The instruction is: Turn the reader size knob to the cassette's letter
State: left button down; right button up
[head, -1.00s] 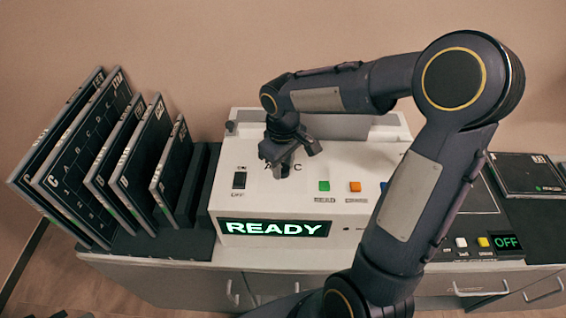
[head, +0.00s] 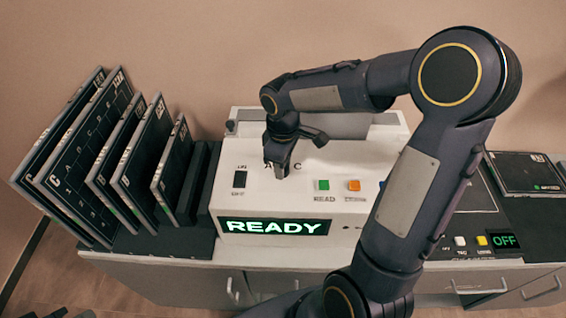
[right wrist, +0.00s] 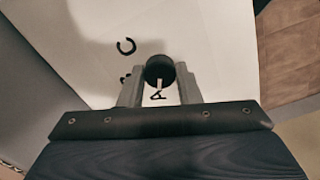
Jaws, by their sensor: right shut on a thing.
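The reader (head: 345,165) is a white sloped box on the counter with a lit READY display (head: 273,226). Its size knob (right wrist: 159,68) is a small black round knob with a white pointer mark. The mark is on the side toward the letter A (right wrist: 158,96). The letter C (right wrist: 126,47) is farther off, and a letter between them is mostly hidden by a finger. My right gripper (head: 282,168) reaches down onto the reader and is shut on the knob, one finger on each side (right wrist: 159,82). My left gripper is out of view.
Several dark cassettes (head: 85,150) lean in a rack at the left. A flat dark cassette (head: 525,173) lies at the right. Green READ (head: 323,185) and orange (head: 354,185) buttons and a black switch (head: 240,179) sit near the gripper. A panel at the lower right reads OFF (head: 505,241).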

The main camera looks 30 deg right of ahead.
jog(key=o, duration=1)
jog(key=shift+c, duration=0.2)
jog(key=shift+r, duration=0.1)
notch_tip(320, 180, up, 8)
jog(key=shift+f, duration=0.15)
